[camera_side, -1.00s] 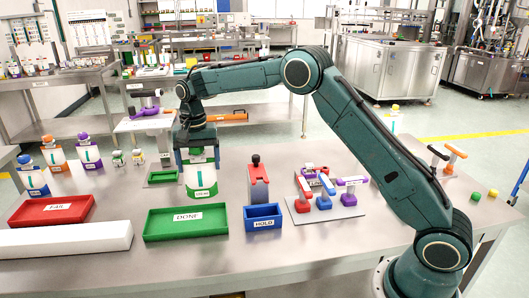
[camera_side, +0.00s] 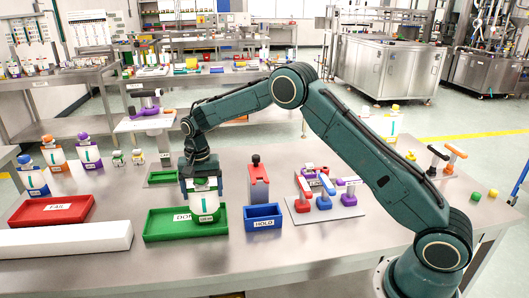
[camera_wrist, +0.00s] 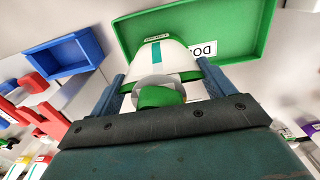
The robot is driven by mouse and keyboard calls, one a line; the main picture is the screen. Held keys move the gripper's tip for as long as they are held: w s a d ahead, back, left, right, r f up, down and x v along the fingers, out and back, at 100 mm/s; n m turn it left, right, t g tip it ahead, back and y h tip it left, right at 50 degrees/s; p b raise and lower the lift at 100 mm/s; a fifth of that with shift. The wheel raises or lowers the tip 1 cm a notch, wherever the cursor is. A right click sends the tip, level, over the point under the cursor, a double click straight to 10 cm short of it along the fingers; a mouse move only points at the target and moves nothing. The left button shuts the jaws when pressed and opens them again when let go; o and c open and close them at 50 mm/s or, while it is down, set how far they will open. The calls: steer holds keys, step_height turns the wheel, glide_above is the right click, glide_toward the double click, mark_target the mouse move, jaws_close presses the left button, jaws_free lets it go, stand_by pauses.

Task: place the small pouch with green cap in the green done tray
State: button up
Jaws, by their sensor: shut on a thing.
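The small white pouch (camera_side: 206,203) with a teal stripe is in my gripper (camera_side: 202,188), over the right part of the green DONE tray (camera_side: 160,226). In the wrist view the pouch (camera_wrist: 170,57) sits between both fingers, with its green cap (camera_wrist: 160,96) facing the camera. My gripper (camera_wrist: 165,85) is shut on the pouch. The green tray (camera_wrist: 262,28) shows behind the pouch, and its DONE label is partly covered. I cannot tell whether the pouch bottom touches the tray floor.
The red FAIL tray (camera_side: 50,211) and a long white block (camera_side: 65,239) lie to the left. Several capped pouches stand at the back left.

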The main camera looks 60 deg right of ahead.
steer(key=shift+f, duration=0.4)
steer(key=shift+f, duration=0.1)
steer(key=o, duration=1.3)
steer(key=shift+c, duration=0.2)
step_height(320, 180, up, 12)
